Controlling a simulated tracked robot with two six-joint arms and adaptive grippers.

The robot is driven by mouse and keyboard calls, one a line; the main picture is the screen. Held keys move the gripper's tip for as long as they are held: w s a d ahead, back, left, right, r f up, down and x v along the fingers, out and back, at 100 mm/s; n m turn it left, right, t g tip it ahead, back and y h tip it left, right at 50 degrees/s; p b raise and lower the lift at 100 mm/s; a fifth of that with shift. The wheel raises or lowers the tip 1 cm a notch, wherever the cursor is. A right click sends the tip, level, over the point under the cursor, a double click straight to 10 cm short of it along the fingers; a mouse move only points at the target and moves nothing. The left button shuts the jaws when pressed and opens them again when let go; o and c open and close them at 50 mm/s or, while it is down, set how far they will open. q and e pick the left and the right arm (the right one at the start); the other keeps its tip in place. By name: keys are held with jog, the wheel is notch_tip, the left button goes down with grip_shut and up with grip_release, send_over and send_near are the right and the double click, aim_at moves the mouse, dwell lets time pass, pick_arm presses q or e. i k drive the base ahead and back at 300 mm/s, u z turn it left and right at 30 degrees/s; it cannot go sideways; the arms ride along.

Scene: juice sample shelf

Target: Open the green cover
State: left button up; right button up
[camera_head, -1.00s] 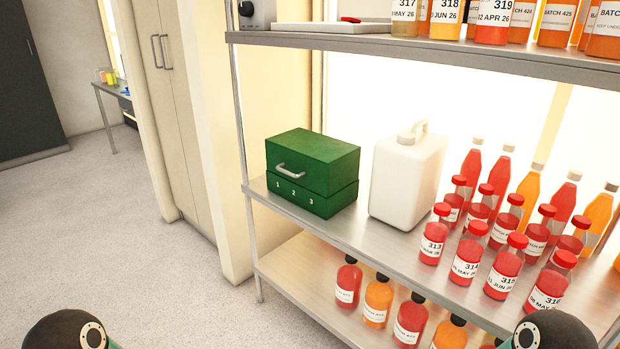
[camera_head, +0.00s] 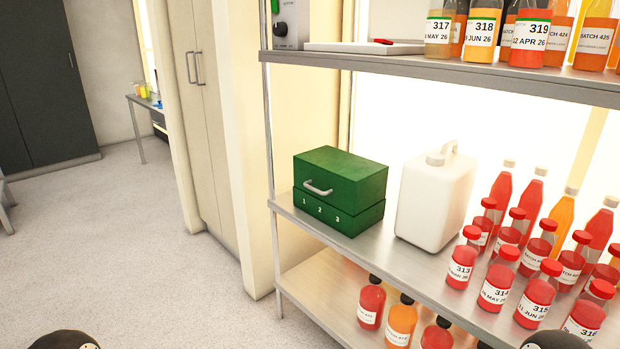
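The green box stands on the middle shelf near its left end. Its green cover (camera_head: 340,174) is down on the base (camera_head: 342,216), with a thin seam between them. Only dark rounded parts of my arms show at the bottom edge, one at the left and one at the right. Both grippers are out of view, and nothing of mine touches the box.
A white jug (camera_head: 432,203) stands just right of the box. Several red-capped sample bottles (camera_head: 462,262) fill the shelf further right. The upper shelf (camera_head: 440,70) overhangs with bottles and a white tray. A shelf post (camera_head: 270,150) stands left of the box. The floor (camera_head: 130,250) at left is clear.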

aim_at(351, 183)
jog(key=u, duration=0.05)
jog(key=i, duration=0.7)
jog(key=z, duration=0.1)
jog(key=k, duration=1.05)
jog(key=u, duration=0.65)
jog(key=i, duration=1.35)
jog(key=z, duration=0.45)
